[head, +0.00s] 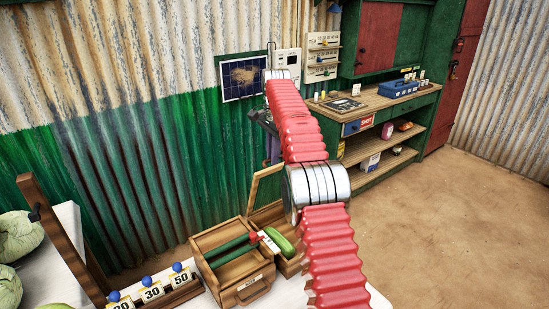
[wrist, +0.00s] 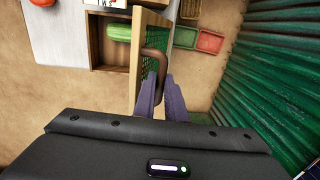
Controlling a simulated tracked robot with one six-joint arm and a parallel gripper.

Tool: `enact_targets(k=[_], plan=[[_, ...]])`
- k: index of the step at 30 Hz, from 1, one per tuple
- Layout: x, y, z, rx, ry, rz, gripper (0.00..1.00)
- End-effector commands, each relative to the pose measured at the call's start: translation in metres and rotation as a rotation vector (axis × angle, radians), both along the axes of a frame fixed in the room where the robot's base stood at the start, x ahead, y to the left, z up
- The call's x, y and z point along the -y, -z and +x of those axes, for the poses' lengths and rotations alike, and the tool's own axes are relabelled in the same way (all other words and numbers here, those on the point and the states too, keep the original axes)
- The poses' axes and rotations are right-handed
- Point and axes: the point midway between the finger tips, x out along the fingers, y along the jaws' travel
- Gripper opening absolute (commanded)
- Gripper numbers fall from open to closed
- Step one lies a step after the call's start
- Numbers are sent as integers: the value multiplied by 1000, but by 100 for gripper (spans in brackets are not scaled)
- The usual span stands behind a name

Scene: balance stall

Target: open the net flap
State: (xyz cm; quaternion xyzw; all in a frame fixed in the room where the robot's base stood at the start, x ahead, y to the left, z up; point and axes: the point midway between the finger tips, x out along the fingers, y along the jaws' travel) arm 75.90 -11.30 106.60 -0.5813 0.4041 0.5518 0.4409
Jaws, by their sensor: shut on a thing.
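The net flap (head: 266,188) is a wooden frame with green mesh. It stands raised at the back of the right-hand wooden compartment (head: 288,267), partly hidden by my arm. In the wrist view the flap (wrist: 149,45) shows nearly edge-on, beside the open compartment (wrist: 97,45). My gripper (wrist: 161,88) has purple fingers, closed around the lower part of the flap's brown curved handle (wrist: 155,63). In the head view my gripper (head: 272,148) is mostly hidden behind my red arm. A green cucumber-like vegetable (head: 280,242) lies in the compartment.
A wooden drawer box (head: 228,262) with a green bar stands left of the compartment. Number cards with blue knobs (head: 151,292) and cabbages (head: 18,236) are at the left. A corrugated wall (head: 130,170) rises behind. The floor (head: 440,210) at the right is clear.

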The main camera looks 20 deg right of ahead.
Motion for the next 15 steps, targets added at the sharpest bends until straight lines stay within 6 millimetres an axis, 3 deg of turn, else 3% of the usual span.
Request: enact_targets(k=[1,15], plan=[[-3,10,1,-15,-5,6,0],[-8,9,11,-16,-6,4,0]])
